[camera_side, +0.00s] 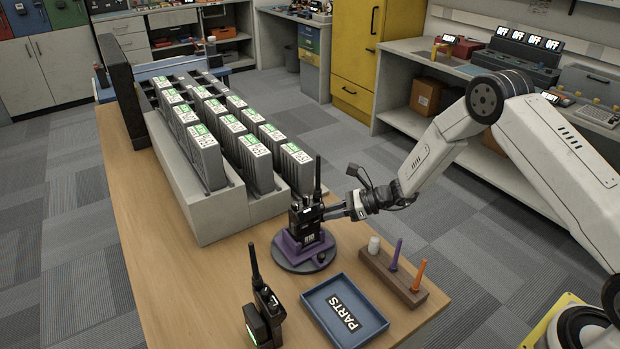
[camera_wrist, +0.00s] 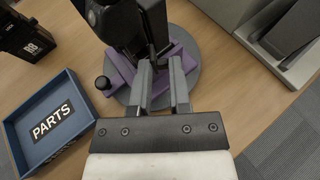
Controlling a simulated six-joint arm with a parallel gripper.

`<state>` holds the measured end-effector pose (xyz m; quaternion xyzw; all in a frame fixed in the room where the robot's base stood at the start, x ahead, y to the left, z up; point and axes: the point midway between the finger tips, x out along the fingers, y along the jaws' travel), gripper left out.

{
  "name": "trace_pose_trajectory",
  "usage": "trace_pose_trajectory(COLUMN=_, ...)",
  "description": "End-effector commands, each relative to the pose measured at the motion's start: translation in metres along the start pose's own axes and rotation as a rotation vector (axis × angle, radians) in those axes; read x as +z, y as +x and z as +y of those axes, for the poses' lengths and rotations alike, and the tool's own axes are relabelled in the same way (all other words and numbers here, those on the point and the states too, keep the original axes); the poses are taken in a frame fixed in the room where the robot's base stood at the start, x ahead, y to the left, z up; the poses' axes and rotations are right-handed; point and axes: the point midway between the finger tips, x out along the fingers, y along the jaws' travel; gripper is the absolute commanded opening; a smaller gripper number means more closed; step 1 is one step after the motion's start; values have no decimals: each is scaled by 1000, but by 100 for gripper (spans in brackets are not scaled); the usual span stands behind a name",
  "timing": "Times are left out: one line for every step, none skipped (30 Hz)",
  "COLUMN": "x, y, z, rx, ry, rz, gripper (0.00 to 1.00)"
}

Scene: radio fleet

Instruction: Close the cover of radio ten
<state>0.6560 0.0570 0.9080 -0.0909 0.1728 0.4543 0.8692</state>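A black radio with an antenna (camera_side: 306,212) stands upright in a purple holder (camera_side: 318,250) on a round dark base. The label on its front is too small to read surely. It also shows in the wrist view (camera_wrist: 128,25), cut off at the top. My gripper (camera_side: 328,211) is at the radio's right side, with its fingertips close to or touching it. In the wrist view, the fingers (camera_wrist: 162,64) are apart, with a dark part of the radio at their tips. I cannot clearly make out the cover or tell how far it stands open.
A second radio (camera_side: 265,316) stands at the table's front. A blue PARTS tray (camera_side: 376,335) and a wooden block (camera_side: 380,272) with a white piece, a purple tool and an orange tool are nearby. Behind is a charger rack (camera_side: 205,222) with several labelled units.

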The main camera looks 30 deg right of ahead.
Motion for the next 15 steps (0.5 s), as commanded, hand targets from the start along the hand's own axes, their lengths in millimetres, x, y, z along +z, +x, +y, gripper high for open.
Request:
trace_pose_trajectory(x=0, y=0, z=0, rx=-1, ry=0, rz=0, gripper=0)
trace_pose_trajectory(x=0, y=0, z=0, rx=-1, ry=0, rz=0, gripper=0)
trace_pose_trajectory(x=0, y=0, z=0, rx=-2, ry=1, rz=0, gripper=0)
trace_pose_trajectory(x=0, y=0, z=0, rx=-3, ry=1, rz=0, gripper=0)
trace_pose_trajectory(x=0, y=0, z=0, rx=-6, ry=2, rz=-1, gripper=0)
trace_pose_trajectory(x=0, y=0, z=0, rx=-11, ry=5, rz=-1, gripper=0)
trace_pose_trajectory(x=1, y=0, z=1, rx=-17, ry=8, rz=-2, gripper=0)
trace_pose_trajectory(x=1, y=0, z=1, rx=-23, ry=11, rz=-2, gripper=0)
trace_pose_trajectory(x=1, y=0, z=2, rx=-33, ry=16, rz=-3, gripper=0)
trace_pose_trajectory(x=1, y=0, z=2, rx=-43, ry=19, rz=-4, gripper=0)
trace_pose_trajectory(x=2, y=0, z=2, rx=-52, ry=22, rz=-4, gripper=0)
trace_pose_trajectory(x=2, y=0, z=3, rx=-66, ry=29, rz=-5, gripper=0)
trace_pose_trajectory(x=2, y=0, z=4, rx=-77, ry=34, rz=-5, gripper=0)
trace_pose_trajectory(x=2, y=0, z=4, rx=-88, ry=38, rz=-5, gripper=0)
trace_pose_trajectory(x=2, y=0, z=5, rx=-103, ry=45, rz=-5, gripper=0)
